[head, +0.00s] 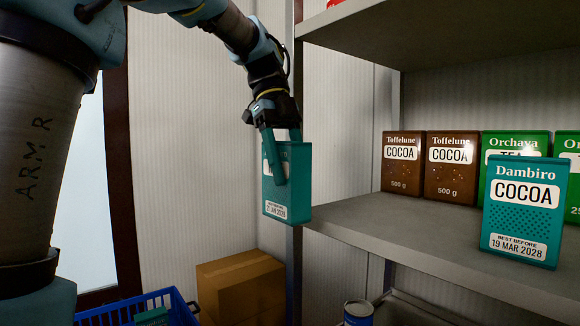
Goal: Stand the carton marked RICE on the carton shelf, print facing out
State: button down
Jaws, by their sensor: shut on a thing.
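My gripper (281,158) is shut on a teal carton (297,185) and holds it upright in the air, just left of the shelf post. The carton's printed face is turned towards the head camera. A finger covers most of its white name label, so I cannot read the name; a small date label shows near its bottom edge. The carton shelf (350,212) is the grey board to the right. A teal carton marked COCOA (523,210) stands upright near its front, print facing out.
Brown COCOA cartons (403,165) and green TEA cartons (510,142) stand farther back. The shelf's front left is clear. An upper shelf (440,30) overhangs it. Below are a cardboard box (240,285), a blue crate (135,305) and a can (358,312).

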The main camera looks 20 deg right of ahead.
jog(key=shift+c, duration=0.7)
grip_release()
